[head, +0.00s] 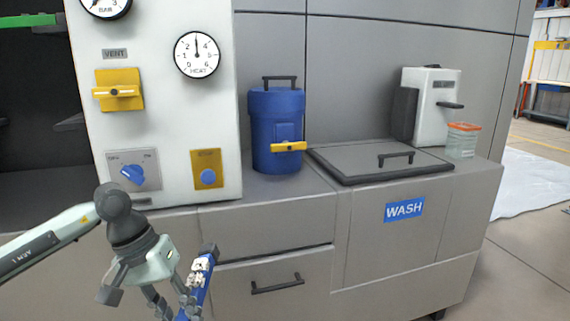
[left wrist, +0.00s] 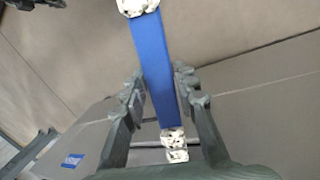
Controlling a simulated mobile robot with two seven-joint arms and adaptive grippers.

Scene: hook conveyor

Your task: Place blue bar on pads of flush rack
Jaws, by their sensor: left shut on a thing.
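The blue bar (head: 195,296) has white lumpy pieces at its ends and hangs low in the head view, steeply tilted and partly cut off by the bottom edge. In the left wrist view the bar (left wrist: 153,62) runs lengthwise between the two dark fingers, with white lumps at the top and bottom. My left gripper (head: 175,306) is shut on the bar in front of the grey cabinet; it also shows in the left wrist view (left wrist: 160,85). My right gripper is not in view. I cannot identify a flush rack or its pads in these views.
A white panel (head: 150,65) with gauges, yellow valve and knobs stands behind. Right of it are a blue canister (head: 277,130), a dark lid with handle (head: 375,170), a white jug (head: 432,110) and a clear orange-topped container (head: 462,142). The cabinet (head: 420,240) carries a WASH label.

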